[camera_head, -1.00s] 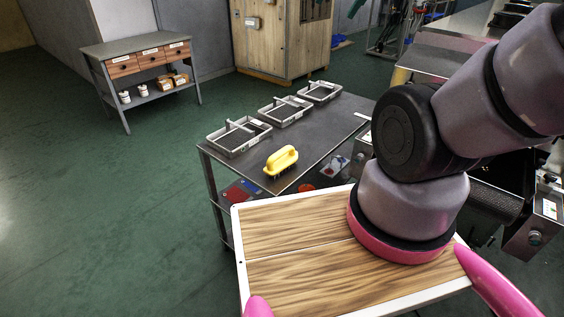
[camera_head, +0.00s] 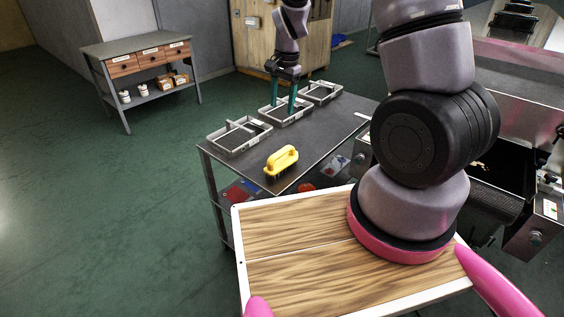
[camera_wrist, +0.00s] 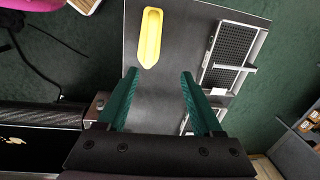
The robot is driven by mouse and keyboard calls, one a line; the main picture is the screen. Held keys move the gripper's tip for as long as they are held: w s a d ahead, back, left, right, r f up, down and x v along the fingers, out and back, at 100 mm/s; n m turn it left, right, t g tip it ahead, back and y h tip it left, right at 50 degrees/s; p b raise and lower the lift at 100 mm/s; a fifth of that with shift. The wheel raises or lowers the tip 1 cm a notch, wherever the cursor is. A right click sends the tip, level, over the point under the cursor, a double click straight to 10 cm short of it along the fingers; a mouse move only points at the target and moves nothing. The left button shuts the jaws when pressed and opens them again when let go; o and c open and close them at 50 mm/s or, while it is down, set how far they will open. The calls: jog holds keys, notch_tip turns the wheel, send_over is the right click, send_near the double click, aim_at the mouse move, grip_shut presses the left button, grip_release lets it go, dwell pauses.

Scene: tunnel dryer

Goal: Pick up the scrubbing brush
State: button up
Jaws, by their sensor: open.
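The scrubbing brush (camera_head: 281,162) has a yellow handle and dark bristles and stands on the near end of the dark grey table (camera_head: 322,145) in the head view. In the wrist view the brush (camera_wrist: 150,38) lies ahead of my gripper, at the upper middle. My gripper (camera_head: 281,107) points down over the middle of the table, near the middle tray, beyond the brush. Its green fingers (camera_wrist: 155,78) are spread apart with nothing between them, and the brush is apart from them.
Grey-rimmed trays stand in a row along the table's left side: a near tray (camera_head: 230,148), a middle tray (camera_head: 270,118) and a far tray (camera_head: 333,97). Machinery (camera_head: 535,205) borders the table on the right. A drawer bench (camera_head: 137,47) stands at the back left over open green floor.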

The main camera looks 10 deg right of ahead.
send_near(282, 151)
jog(key=shift+m+g+h, duration=0.4)
jog(key=f, duration=0.1)
jog(key=w+f, duration=0.1)
jog(key=f, duration=0.3)
jog(key=shift+w+a+f, duration=0.1)
jog(key=shift+w+a, duration=0.15)
jog(key=shift+a, duration=0.15)
jog(key=f, duration=0.4)
jog(key=shift+s+d+f, duration=0.1)
jog(key=shift+s+f, duration=0.2)
jog(key=shift+f, duration=0.65)
grip_shut()
